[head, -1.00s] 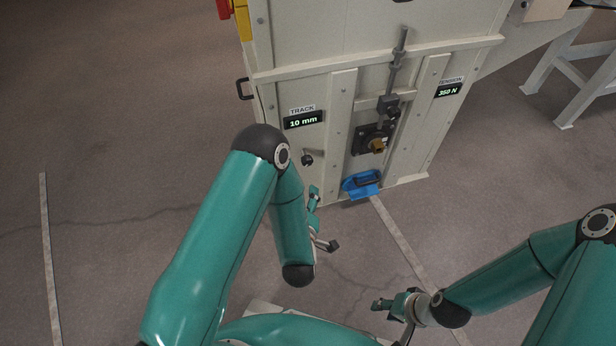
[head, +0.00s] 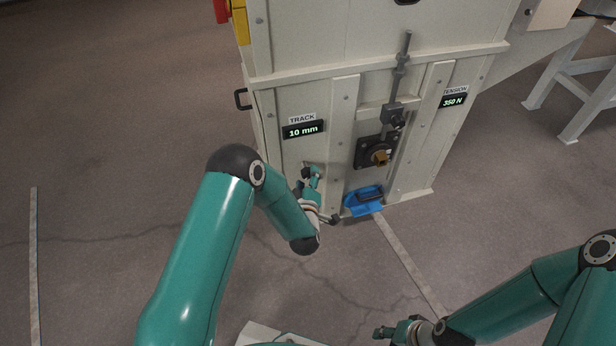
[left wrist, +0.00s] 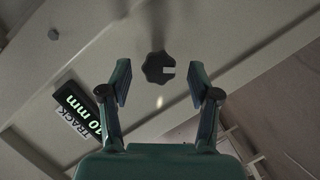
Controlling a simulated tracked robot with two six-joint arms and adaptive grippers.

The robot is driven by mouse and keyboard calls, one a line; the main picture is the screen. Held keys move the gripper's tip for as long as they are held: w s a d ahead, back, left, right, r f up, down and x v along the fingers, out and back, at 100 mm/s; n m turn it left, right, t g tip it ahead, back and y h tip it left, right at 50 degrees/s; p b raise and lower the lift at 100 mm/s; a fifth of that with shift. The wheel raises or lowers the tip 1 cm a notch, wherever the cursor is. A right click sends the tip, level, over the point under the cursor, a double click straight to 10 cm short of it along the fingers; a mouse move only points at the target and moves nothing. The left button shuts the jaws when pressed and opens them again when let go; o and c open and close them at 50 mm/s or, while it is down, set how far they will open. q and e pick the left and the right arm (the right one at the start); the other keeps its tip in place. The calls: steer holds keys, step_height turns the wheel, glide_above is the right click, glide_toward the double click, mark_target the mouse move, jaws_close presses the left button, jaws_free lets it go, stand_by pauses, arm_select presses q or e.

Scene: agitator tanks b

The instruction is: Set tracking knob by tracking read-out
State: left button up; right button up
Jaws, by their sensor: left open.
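The tracking knob is a dark lobed knob with a pale mark (left wrist: 158,67); it sits on the cream panel, ahead of and between the fingertips in the left wrist view. In the head view the knob (head: 306,172) is partly covered by my left gripper (head: 312,174). The left gripper is open in the wrist view (left wrist: 160,82), with nothing held and a finger on either side. Contact with the knob cannot be told. The TRACK read-out (head: 303,130) shows 10 mm and also appears tilted in the wrist view (left wrist: 79,110). My right gripper (head: 388,332) is low, far from the panel; its jaws are unclear.
A TENSION read-out (head: 453,101) shows 350 N at the right of the panel. A brass-coloured fitting (head: 381,157) and a vertical rod stand between the read-outs. A blue tray (head: 362,208) is fixed low on the panel. Open floor lies to the left.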

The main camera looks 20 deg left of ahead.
arm_select(q)
steer(key=shift+b+x, duration=0.3)
steer(key=shift+x, duration=1.2)
steer(key=shift+c, duration=0.2)
steer(key=c, duration=1.1)
steer(key=shift+c, duration=0.2)
steer(key=shift+m, duration=0.3)
